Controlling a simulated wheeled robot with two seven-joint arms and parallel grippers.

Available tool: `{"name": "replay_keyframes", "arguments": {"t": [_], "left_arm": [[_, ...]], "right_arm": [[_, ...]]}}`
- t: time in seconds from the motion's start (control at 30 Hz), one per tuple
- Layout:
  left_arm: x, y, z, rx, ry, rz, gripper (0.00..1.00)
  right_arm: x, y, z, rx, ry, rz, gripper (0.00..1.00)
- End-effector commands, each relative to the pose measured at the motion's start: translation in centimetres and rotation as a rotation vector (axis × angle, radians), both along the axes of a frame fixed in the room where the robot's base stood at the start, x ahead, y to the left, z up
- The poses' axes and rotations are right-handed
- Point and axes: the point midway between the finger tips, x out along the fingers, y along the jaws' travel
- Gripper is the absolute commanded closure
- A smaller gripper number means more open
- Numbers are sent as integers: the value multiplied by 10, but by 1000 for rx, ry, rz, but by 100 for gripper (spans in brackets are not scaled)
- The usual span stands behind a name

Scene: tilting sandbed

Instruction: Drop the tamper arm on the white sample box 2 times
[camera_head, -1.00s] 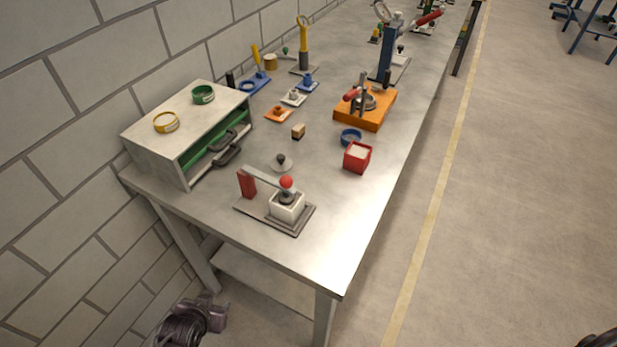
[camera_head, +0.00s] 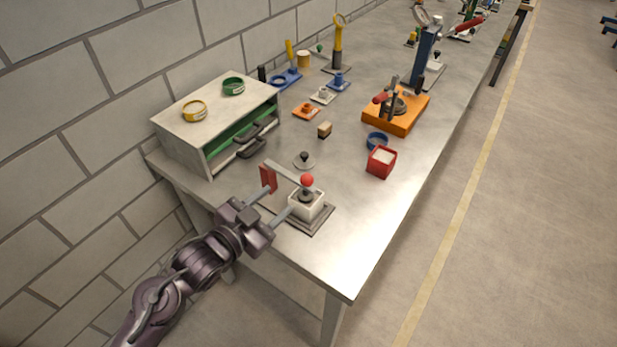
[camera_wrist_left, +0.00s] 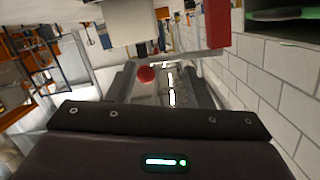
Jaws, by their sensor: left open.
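The tamper arm (camera_head: 287,173) is a grey bar running from a red post (camera_head: 267,178) to a red ball knob (camera_head: 307,180). The white sample box (camera_head: 306,207) stands on a grey base plate (camera_head: 314,226) under the knob end; the tamper foot is at the box's top. My left gripper (camera_head: 279,200) is open at the near side of this device, its fingers pointing at it. In the left wrist view the red knob (camera_wrist_left: 146,74) and bar (camera_wrist_left: 185,56) show near the open fingers, with the white box (camera_wrist_left: 130,20) and red post (camera_wrist_left: 217,25) at the top. Contact cannot be told.
A grey cabinet (camera_head: 190,145) with rings on top stands at the left against the wall. A small grey disc with a knob (camera_head: 304,160), a red box (camera_head: 380,163) and an orange block (camera_head: 396,115) lie behind the device. The table's front right is clear.

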Motion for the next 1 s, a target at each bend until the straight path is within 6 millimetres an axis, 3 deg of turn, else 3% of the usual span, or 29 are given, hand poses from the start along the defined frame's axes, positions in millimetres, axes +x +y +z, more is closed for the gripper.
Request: {"name": "replay_keyframes", "arguments": {"t": [0.33,0.73,1.0], "left_arm": [[2,-22,19,-100,-165,-173,54],[43,-64,21,-101,-166,-171,54],[53,-75,18,-98,-165,-171,54]], "right_arm": [[1,-2,2,-2,-1,1,100],[1,-6,20,-7,-2,2,100],[1,-7,23,-8,-2,3,100]]}}
